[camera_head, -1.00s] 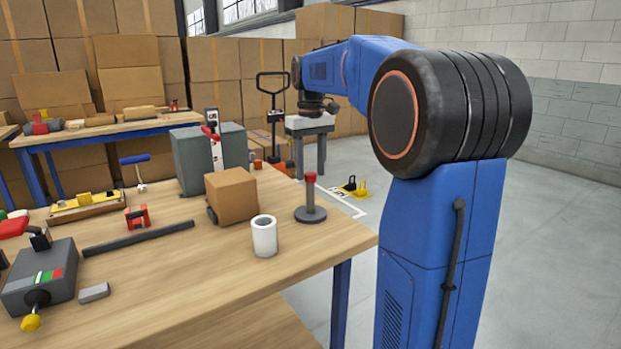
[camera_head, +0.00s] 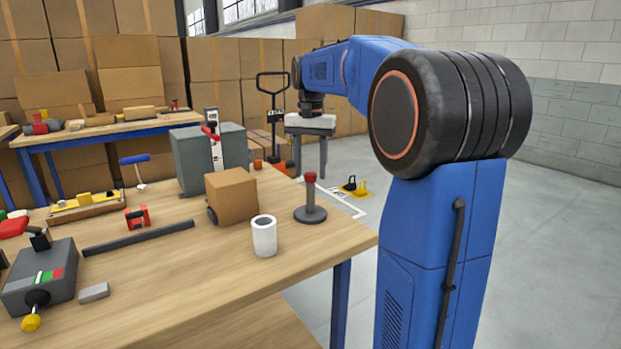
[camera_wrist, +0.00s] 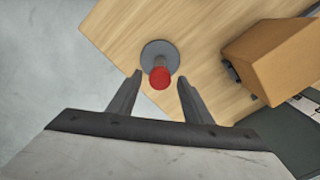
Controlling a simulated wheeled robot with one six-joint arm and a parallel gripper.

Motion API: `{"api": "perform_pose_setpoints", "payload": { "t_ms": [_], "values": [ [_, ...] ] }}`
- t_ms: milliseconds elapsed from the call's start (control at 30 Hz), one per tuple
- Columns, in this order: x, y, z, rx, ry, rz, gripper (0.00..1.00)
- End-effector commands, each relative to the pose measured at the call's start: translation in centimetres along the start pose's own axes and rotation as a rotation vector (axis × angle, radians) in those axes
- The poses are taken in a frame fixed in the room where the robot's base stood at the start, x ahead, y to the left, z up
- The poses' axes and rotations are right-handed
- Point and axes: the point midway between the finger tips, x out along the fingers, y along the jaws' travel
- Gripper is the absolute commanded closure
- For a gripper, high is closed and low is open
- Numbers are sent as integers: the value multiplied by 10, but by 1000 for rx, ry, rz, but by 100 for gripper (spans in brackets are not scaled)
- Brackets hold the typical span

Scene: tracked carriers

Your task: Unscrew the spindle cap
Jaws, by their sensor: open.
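The spindle (camera_head: 310,197) stands upright on its round dark base near the right edge of the wooden table (camera_head: 180,285), with a red cap (camera_head: 310,177) on top. In the wrist view the red cap (camera_wrist: 160,77) shows from above, over the grey base (camera_wrist: 160,50). My gripper (camera_wrist: 157,82) is open, its two fingers apart on the left and right of the cap in that view. I cannot tell its height above the cap, but nothing is between the fingers' pads.
A cardboard box (camera_head: 232,196) on a small cart and a white cup (camera_head: 264,236) stand left of the spindle. A dark bar (camera_head: 139,237) and a grey device (camera_head: 40,277) lie further left. Open floor (camera_head: 540,250) lies right of the table.

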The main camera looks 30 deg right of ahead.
Motion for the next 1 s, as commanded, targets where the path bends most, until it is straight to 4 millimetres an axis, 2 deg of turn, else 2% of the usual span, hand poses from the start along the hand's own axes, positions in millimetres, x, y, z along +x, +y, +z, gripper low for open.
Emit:
{"api": "perform_pose_setpoints", "payload": {
  "t_ms": [633,767,1000],
  "values": [
    [0,0,0,646,0,0,55],
    [0,0,0,707,0,0,55],
    [0,0,0,714,0,0,55]
  ]
}}
